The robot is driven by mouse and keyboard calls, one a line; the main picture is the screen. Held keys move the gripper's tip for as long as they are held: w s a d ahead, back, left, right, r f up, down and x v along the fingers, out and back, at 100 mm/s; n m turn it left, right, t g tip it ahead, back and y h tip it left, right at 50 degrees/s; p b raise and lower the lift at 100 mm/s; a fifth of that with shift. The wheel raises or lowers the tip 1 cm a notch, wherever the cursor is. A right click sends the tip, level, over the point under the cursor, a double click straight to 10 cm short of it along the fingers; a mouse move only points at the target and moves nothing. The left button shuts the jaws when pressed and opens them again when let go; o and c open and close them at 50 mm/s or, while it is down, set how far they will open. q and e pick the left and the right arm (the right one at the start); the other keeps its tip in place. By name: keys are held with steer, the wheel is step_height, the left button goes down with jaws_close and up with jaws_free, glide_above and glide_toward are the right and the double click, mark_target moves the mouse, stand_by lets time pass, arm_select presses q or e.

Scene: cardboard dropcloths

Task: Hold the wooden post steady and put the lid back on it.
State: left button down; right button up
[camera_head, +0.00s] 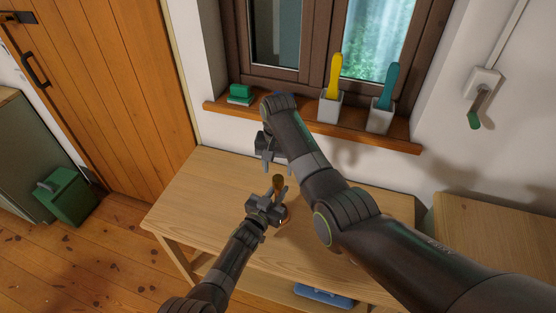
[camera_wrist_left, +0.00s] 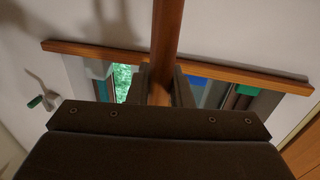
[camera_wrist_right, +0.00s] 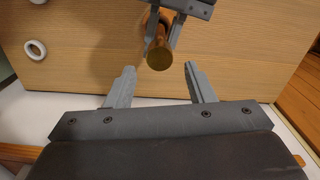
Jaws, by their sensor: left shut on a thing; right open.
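The brown wooden post (camera_head: 278,183) stands on the table (camera_head: 200,190). My left gripper (camera_head: 280,194) is shut on it; in the left wrist view the post (camera_wrist_left: 167,35) rises between the fingers. My right gripper (camera_head: 268,160) is open and empty, above the table on the window side of the post. In the right wrist view the post's round end (camera_wrist_right: 159,55) lies just beyond the gap between the open fingers (camera_wrist_right: 158,70). I cannot make out a separate lid in any view.
A white ring (camera_wrist_right: 35,50) lies on the table, with part of another at the picture's edge. The window sill (camera_head: 310,123) holds a green block (camera_head: 240,92) and two pale cups (camera_head: 330,107) with yellow and teal tools. My right arm covers much of the table.

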mark_target(278, 178)
steer(key=n, duration=0.3)
steer(key=r+n, duration=0.1)
steer(key=n, duration=0.2)
steer(key=shift+r, duration=0.2)
steer(key=n, duration=0.3)
steer(key=r+n, duration=0.1)
steer(key=n, duration=0.1)
steer(key=shift+n, duration=0.4)
steer(key=shift+f, duration=3.95)
steer(key=shift+c, duration=0.3)
steer(key=c, duration=1)
steer(key=o, duration=1.2)
